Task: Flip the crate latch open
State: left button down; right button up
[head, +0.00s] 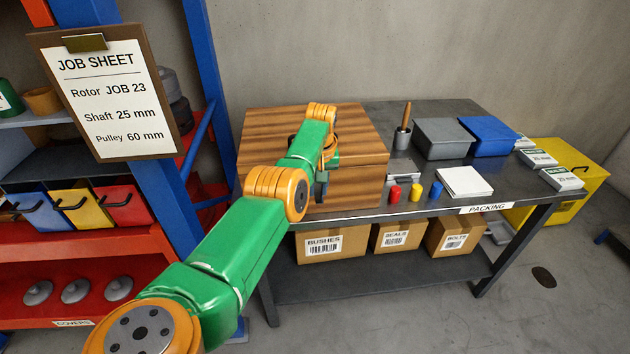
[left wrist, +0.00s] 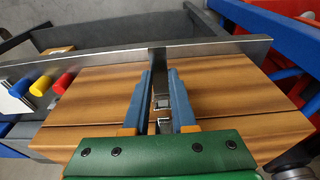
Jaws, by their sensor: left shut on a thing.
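The wooden crate (head: 262,130) sits closed on the left end of the packing table. My left arm reaches over its front, and my left gripper (head: 320,190) is at the crate's front face. In the left wrist view the wood of the crate (left wrist: 235,95) fills the middle. There the two blue-grey fingers of my left gripper (left wrist: 160,100) are shut on the small metal latch (left wrist: 161,90), one on each side. The fingers hide part of the latch, so its exact angle is hard to tell. My right gripper is not in view.
The packing table (head: 400,205) also holds red, yellow and blue small cylinders, a white block (head: 464,182), a grey bin (head: 443,138) and a blue bin (head: 488,135). Cardboard boxes stand beneath. A blue-and-red shelf rack (head: 195,60) rises left of the crate.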

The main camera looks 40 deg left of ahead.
aim_at(318, 195)
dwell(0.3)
pick_arm(q)
jog(key=c, duration=0.7)
grip_release()
jog(key=shift+w+a+f, duration=0.1)
notch_tip(318, 195, up, 3)
jog(key=shift+p, duration=1.05)
jog(key=r, duration=0.1)
jog(key=r+b, duration=0.1)
jog(key=r, duration=0.1)
jog(key=shift+s+d+r+b, duration=0.3)
jog(key=shift+s+d+b, duration=0.05)
jog(key=shift+d+b, duration=0.05)
jog(key=shift+r, duration=0.25)
